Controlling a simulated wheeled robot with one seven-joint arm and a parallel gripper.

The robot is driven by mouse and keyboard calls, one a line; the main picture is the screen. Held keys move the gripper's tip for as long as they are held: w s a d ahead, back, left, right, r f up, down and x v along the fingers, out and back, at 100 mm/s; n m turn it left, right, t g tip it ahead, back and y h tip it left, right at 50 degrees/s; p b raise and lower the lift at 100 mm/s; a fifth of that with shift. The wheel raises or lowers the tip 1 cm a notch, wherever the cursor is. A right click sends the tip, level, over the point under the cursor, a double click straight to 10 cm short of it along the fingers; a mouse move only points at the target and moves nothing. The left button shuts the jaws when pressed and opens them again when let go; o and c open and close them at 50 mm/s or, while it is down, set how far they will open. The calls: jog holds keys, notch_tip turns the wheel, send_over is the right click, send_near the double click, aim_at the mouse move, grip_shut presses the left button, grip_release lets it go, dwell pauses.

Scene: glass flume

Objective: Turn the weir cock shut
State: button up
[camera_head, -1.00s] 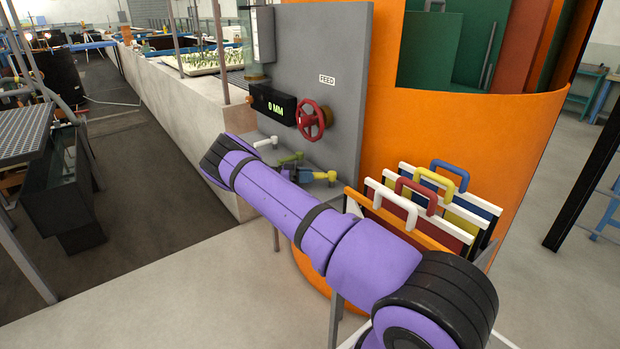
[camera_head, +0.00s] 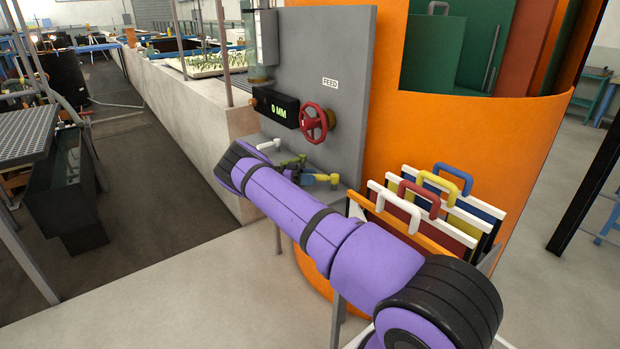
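A grey panel (camera_head: 345,100) marked FEED carries a red handwheel (camera_head: 314,122) and a black readout (camera_head: 275,106) showing 0 MM. Below them is a group of small cocks: one with a white handle (camera_head: 268,145), one with a yellow-green handle (camera_head: 292,161) and one with a yellow end (camera_head: 324,179). I cannot tell which is the weir cock, nor how far any is turned. My purple arm crosses in front of the panel's lower part, its elbow close to the white handle. My gripper does not show; it may be hidden behind the arm.
A rack of boards with coloured handles (camera_head: 418,197) stands right of the cocks, close to my arm. Behind it is a large orange tank (camera_head: 450,130). A long concrete wall (camera_head: 185,120) runs back at left. The floor at front left (camera_head: 170,290) is clear.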

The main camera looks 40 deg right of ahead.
jog(key=v, duration=1.1)
jog(key=shift+s, duration=0.1)
